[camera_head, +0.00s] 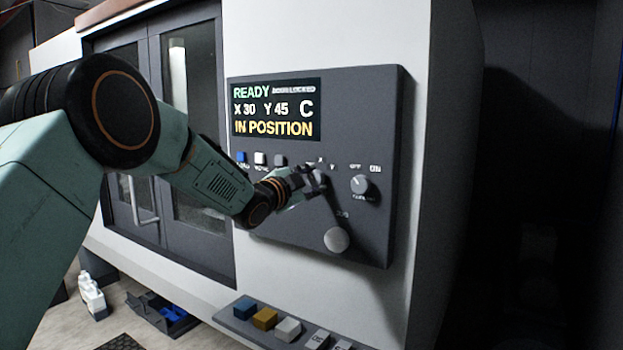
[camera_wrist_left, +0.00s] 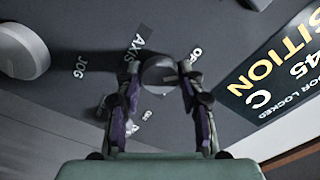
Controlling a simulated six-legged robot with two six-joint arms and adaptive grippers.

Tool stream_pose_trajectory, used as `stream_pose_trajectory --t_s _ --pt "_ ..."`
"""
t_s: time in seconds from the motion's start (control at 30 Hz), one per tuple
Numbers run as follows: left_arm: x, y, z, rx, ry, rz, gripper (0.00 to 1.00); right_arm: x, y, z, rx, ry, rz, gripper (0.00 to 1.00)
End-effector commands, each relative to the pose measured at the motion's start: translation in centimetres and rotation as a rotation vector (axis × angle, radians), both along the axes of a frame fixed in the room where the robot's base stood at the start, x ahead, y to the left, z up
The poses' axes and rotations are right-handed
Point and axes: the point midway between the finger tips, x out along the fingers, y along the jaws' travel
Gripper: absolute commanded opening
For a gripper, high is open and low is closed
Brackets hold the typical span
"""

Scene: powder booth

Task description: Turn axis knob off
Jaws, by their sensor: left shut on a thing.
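The axis knob (camera_wrist_left: 160,72) is a grey round knob on the dark control panel (camera_head: 376,110). It sits between the two fingers of my left gripper (camera_wrist_left: 158,90) in the left wrist view, beside the printed word AXIS. My left gripper (camera_head: 312,182) is shut on the knob and hides most of it in the head view. Part of a label starting with O shows by the knob in the wrist view. The knob's exact pointer direction cannot be told. My right gripper is not in view.
A second knob (camera_head: 360,185) is just right of my gripper. A large round jog knob (camera_head: 337,239) is below it. Several buttons (camera_head: 260,158) sit left, under the screen (camera_head: 277,108) reading READY and IN POSITION. A shelf with coloured blocks (camera_head: 265,318) lies below.

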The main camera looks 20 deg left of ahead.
Motion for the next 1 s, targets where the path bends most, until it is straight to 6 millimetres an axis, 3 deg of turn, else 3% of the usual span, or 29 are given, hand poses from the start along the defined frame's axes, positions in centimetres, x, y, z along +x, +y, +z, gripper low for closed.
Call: stream_pose_trajectory --t_s 0.7,0.73,1.0 --pt "-0.04 0.03 -0.36 -0.074 0.022 0.001 0.07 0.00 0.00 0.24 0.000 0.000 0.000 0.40" --pt "-0.04 0.04 -0.36 -0.074 0.022 0.002 0.39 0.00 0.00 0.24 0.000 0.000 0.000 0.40" --pt "-0.03 0.01 -0.22 -0.072 0.020 0.001 0.61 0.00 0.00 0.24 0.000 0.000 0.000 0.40"
